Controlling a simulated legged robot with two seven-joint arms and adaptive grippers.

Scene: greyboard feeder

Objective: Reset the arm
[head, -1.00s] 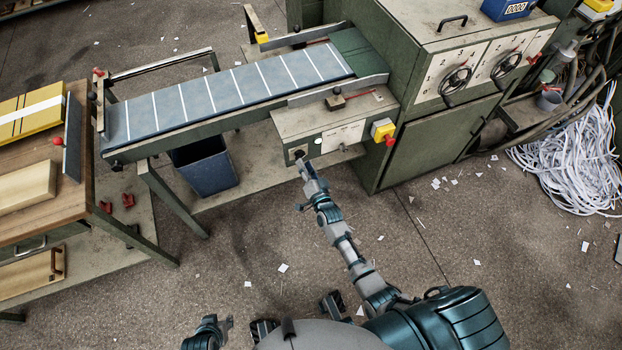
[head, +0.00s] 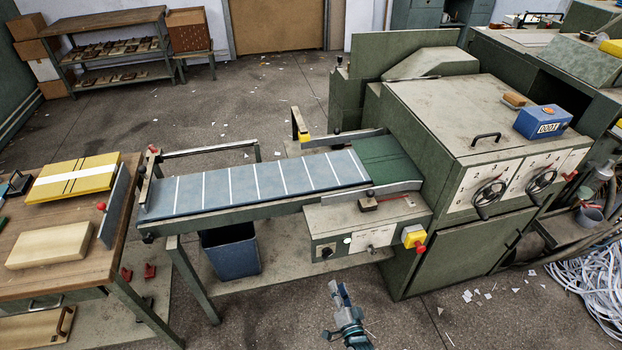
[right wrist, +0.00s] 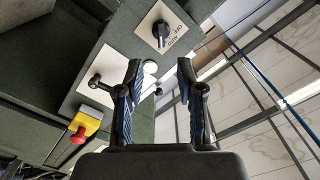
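My right gripper (head: 338,288) is below the front of the grey-green control box (head: 322,222) in the head view, apart from it. In the right wrist view its two blue-padded fingers (right wrist: 159,72) stand apart with nothing between them. Ahead of them is a black selector knob (right wrist: 161,32) on a white plate, which also shows in the head view (head: 326,253). A small black lever (right wrist: 97,80) and a yellow box with a red button (right wrist: 80,130) are farther left. My left gripper is out of view.
A blue-grey feeder belt (head: 255,183) with white lines leads to the green machine (head: 455,140). A blue bin (head: 230,250) stands under the belt. A wooden table (head: 75,228) is at left. Paper strips lie at right.

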